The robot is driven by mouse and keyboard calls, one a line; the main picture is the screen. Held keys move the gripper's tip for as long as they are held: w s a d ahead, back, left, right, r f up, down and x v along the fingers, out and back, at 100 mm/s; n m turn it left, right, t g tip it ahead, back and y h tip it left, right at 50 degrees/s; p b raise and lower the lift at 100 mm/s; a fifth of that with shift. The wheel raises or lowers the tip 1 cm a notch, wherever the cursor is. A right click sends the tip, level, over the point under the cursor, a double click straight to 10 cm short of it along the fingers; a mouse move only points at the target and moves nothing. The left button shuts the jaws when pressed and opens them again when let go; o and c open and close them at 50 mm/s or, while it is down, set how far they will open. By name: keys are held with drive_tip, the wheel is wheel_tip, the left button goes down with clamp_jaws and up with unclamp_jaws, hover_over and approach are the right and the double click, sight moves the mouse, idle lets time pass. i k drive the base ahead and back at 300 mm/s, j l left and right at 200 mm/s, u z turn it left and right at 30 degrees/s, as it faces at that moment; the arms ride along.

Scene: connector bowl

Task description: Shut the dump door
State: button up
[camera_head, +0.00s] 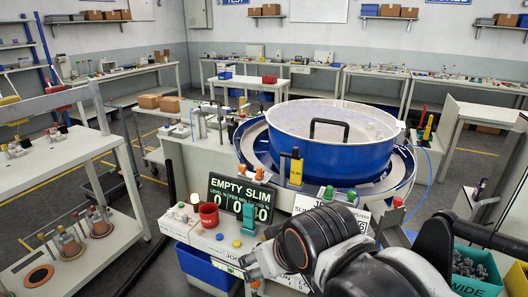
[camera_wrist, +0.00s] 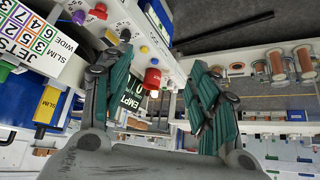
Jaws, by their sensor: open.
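No part is plainly marked as the dump door, and I cannot tell whether it is open or shut. The blue feeder bowl (camera_head: 325,140) carries a black handle (camera_head: 328,128) on its side. A yellow lever marked SLIM (camera_head: 296,168) stands at its front; a yellow SLIM part also shows in the wrist view (camera_wrist: 46,106). My gripper (camera_head: 246,245) is low over the front of the control panel, partly hidden by my arm. In the wrist view my gripper (camera_wrist: 160,58) has its teal-padded fingers spread wide, with nothing held between them.
A red cup-shaped control (camera_head: 209,214) and the EMPTY SLIM display (camera_head: 241,199) are on the panel near my gripper. A blue bin (camera_head: 207,268) sits below the panel. A teal bin (camera_head: 477,276) with dark parts is at right. A bench with spools (camera_head: 70,243) stands left.

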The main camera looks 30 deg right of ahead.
sight(394, 216)
drive_tip(key=z, duration=1.65)
drive_tip(key=i+u, duration=0.3)
drive_tip(key=k+j+z, duration=0.15)
drive_tip(key=z, duration=0.15)
drive_tip(key=i+l+u, duration=0.1)
drive_tip(key=u, duration=0.2)
